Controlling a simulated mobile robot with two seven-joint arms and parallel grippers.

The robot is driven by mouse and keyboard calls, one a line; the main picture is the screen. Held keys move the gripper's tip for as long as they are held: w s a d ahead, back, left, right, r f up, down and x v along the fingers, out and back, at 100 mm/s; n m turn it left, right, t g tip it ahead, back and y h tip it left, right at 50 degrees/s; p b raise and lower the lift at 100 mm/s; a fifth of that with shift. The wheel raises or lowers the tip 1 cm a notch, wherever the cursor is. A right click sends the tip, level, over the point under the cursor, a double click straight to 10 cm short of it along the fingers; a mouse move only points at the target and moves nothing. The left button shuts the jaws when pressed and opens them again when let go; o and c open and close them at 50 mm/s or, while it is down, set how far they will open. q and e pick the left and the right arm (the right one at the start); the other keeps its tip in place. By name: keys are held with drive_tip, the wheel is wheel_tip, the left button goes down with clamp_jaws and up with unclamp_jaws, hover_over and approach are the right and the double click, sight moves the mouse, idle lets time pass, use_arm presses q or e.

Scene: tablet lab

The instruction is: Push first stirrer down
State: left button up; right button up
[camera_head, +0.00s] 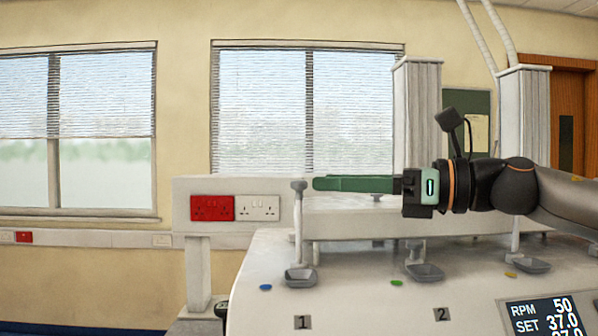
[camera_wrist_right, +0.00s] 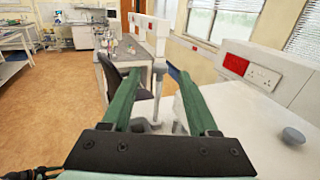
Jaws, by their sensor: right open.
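The first stirrer (camera_head: 298,222) is an upright grey rod with a round knob on top, above a grey tray (camera_head: 301,276) near the label 1. My right gripper (camera_head: 317,184) reaches in from the right with its green fingers level, close to the knob's right side. In the right wrist view the stirrer's knob (camera_wrist_right: 160,68) shows between the two parted green fingers (camera_wrist_right: 159,75), around their tips. The fingers are open; I cannot tell whether they touch it. My left gripper does not show.
The white tester (camera_head: 262,300) carries further grey trays, one at label 2 (camera_head: 424,272). Another knob (camera_wrist_right: 293,135) stands right of my fingers in the wrist view. The display (camera_head: 543,315) is at lower right. White columns (camera_head: 417,110) stand behind. A chair (camera_wrist_right: 110,75) is beyond.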

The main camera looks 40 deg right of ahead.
sight(299, 182)
drive_tip(key=p+x, duration=0.1)
drive_tip(key=x, duration=0.5)
clamp_jaws()
idle(0.5)
idle(0.9)
